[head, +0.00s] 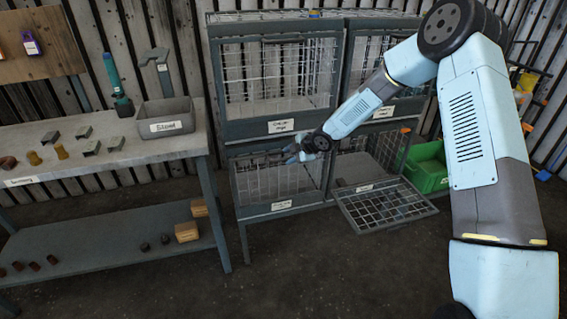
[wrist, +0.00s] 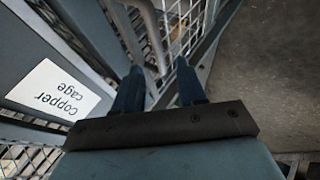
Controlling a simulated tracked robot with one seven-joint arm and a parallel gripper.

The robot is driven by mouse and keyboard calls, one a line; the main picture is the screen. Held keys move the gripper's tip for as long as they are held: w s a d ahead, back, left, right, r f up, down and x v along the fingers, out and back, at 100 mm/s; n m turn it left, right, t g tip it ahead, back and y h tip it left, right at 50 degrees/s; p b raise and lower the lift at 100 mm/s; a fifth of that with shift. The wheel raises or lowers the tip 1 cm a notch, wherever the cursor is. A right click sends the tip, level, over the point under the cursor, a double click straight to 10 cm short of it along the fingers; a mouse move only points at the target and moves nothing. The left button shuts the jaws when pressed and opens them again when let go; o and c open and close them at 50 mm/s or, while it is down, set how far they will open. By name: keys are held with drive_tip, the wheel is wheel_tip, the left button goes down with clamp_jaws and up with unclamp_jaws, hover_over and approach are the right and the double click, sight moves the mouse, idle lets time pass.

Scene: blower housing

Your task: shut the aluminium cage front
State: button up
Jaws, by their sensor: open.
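One cage front (head: 387,205), a grey-framed mesh panel, is folded down and sticks out from the lower right cage (head: 362,166), whose opening is clear. Labels sit on the cages, but I cannot read in the head view which is aluminium. My gripper (head: 291,158) is in front of the lower left cage, left of the folded-down panel and apart from it. In the wrist view my gripper (wrist: 160,75) is open. A grey rail (wrist: 152,35) with mesh shows between and beyond its fingers; contact cannot be told. A "copper cage" label (wrist: 52,92) is at left.
The upper left cage (head: 280,80) and lower left cage (head: 277,182) show mesh across their fronts. A green bin (head: 428,168) stands right of the cages. A workbench (head: 180,146) with a grey bin (head: 166,117) is at left. Floor before the cages is clear.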

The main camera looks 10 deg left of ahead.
drive_tip(key=v, duration=0.6)
drive_tip(key=shift+d+f, duration=0.35)
drive_tip(key=shift+d, duration=0.05)
drive_tip(key=s+d+r+m+t+h, duration=0.1)
drive_tip(key=s+d+r+m+h, duration=0.4)
drive_tip(key=d+r, duration=0.7)
drive_tip(key=s+d+r+m+t+h, duration=0.1)
drive_tip(key=s+d+r+m+h, duration=0.2)
drive_tip(key=s+d+r+m, duration=0.9)
drive_tip(key=s+d, duration=0.1)
drive_tip(key=s, duration=0.4)
drive_tip(key=s+d+r+m, duration=0.4)
drive_tip(key=s+d, duration=0.1)
drive_tip(key=s, duration=0.3)
drive_tip(key=s+d+r+m, duration=0.4)
drive_tip(key=s, duration=0.5)
drive_tip(key=shift+d+r+g, duration=0.2)
drive_tip(key=shift+d+g, duration=0.1)
drive_tip(key=shift+g, duration=0.1)
drive_tip(key=shift+o, duration=0.3)
drive_tip(key=shift+w, duration=0.1)
